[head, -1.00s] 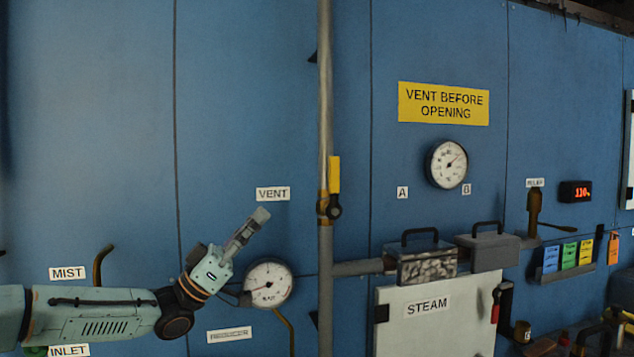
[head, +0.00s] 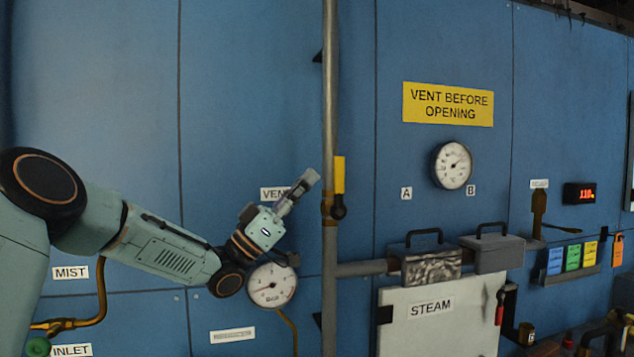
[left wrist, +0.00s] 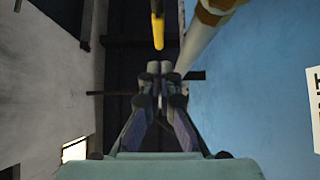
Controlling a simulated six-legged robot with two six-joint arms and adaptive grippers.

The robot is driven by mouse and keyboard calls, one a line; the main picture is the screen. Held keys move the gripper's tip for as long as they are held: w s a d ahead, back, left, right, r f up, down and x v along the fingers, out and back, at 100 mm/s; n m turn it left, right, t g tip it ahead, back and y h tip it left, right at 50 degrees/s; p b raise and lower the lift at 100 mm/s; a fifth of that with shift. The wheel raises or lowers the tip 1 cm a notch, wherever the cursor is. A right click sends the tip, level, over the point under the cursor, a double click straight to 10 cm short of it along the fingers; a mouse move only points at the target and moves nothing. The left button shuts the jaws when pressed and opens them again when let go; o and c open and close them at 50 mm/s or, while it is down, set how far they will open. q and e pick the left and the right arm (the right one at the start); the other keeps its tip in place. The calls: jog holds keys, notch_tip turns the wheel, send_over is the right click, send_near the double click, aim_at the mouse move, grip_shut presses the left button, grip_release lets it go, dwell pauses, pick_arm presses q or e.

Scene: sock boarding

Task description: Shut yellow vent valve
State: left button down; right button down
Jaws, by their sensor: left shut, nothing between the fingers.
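The yellow vent valve handle (head: 339,174) stands upright, along the vertical pipe (head: 329,90), on a brass valve body (head: 328,207). My left gripper (head: 312,177) is shut and empty, just left of the pipe and level with the handle, pointing up and to the right. It covers part of the VENT label (head: 270,194). In the left wrist view the shut fingers (left wrist: 160,68) point toward the yellow handle (left wrist: 158,30), which is ahead and apart from them. The pipe (left wrist: 200,40) runs close on their right. My right gripper is not in view.
A small gauge (head: 271,285) sits just below my left wrist. A horizontal pipe (head: 362,268) leads right to a grey box (head: 431,266) above the STEAM door (head: 432,325). The blue wall (head: 250,90) above my left gripper is clear.

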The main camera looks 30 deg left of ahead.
aim_at(339, 187)
pick_arm(q)
jog(key=shift+w+d+r, duration=0.1)
jog(key=shift+w+d, duration=0.5)
jog(key=shift+d, duration=0.2)
jog(key=shift+w+d, duration=0.15)
jog(key=shift+w, duration=0.25)
jog(key=shift+a, duration=0.2)
jog(key=shift+s+d, duration=0.15)
